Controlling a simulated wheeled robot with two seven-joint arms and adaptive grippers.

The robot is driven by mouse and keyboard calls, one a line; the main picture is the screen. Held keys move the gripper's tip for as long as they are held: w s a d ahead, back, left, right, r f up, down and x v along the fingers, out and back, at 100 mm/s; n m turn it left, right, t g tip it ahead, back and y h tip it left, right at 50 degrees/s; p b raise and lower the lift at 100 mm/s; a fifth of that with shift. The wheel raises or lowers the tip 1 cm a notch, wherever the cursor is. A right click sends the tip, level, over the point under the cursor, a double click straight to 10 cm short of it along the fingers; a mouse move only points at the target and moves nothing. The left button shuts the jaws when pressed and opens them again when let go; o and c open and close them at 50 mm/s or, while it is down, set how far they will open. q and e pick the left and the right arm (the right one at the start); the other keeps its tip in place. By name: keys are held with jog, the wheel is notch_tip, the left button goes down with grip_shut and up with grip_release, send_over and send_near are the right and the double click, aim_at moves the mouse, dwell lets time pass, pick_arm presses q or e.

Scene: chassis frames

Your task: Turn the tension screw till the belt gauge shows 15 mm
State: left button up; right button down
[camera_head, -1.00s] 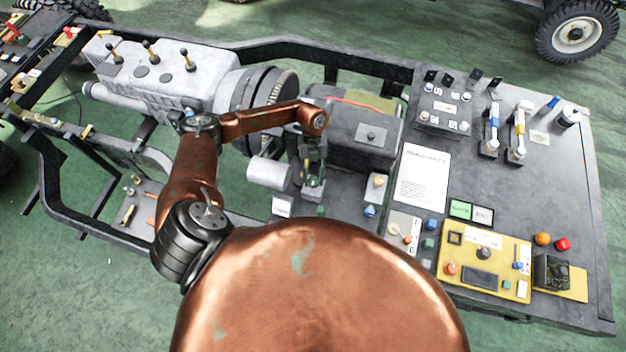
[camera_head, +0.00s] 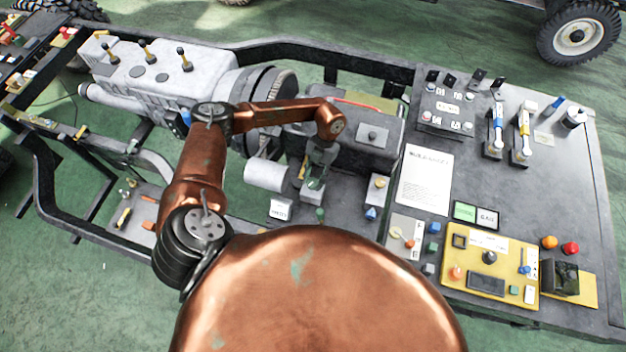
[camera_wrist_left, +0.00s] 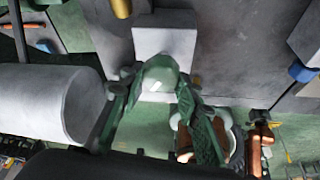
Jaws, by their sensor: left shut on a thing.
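My left gripper (camera_head: 316,183) is low beside the dark gearbox-like housing, its fingers pointing down. In the left wrist view, its two green fingers (camera_wrist_left: 160,105) are shut on a rounded green knob (camera_wrist_left: 158,75), in front of a pale block (camera_wrist_left: 165,42). The knob may be the tension screw's head; its shaft is hidden. A small white plate (camera_head: 280,210) with dark marks stands left of the gripper; I cannot tell whether it is the belt gauge, and no millimetre reading is legible. The right gripper is not in view.
A pale cylinder (camera_head: 265,175) lies close to the gripper's left, also large in the wrist view (camera_wrist_left: 45,103). A post with a blue knob (camera_head: 371,213) stands to the right. The engine block (camera_head: 160,80) and control panels (camera_head: 490,265) flank the work area.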

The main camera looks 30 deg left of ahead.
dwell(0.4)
pick_arm(q)
jog(key=o, duration=1.2)
jog(key=shift+c, duration=0.2)
jog(key=v, duration=1.2)
